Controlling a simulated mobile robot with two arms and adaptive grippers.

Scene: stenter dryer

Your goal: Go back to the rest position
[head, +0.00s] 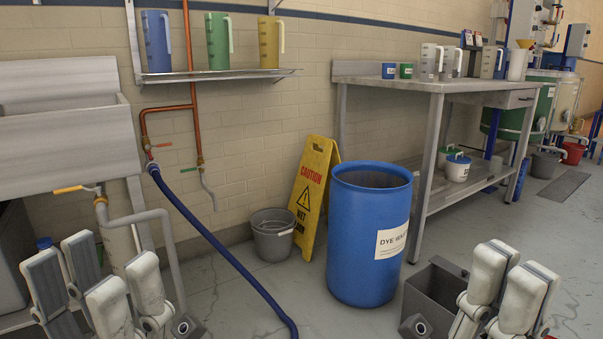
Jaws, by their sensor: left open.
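My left gripper (96,278) is at the lower left of the head view, its white-and-grey fingers spread apart and empty. It is in front of the steel sink (68,145) and left of the blue hose. My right gripper (507,292) is at the lower right, partly cut off by the bottom edge. Its white fingers point up, and I cannot tell how far apart they are. I see nothing held in it.
A blue drum (363,265) stands in the middle, beside a yellow caution sign (314,190) and a grey bucket (272,240). A blue hose (225,255) runs down to the floor. A grey open box (437,283) is beside my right gripper. A steel table (425,84) stands behind.

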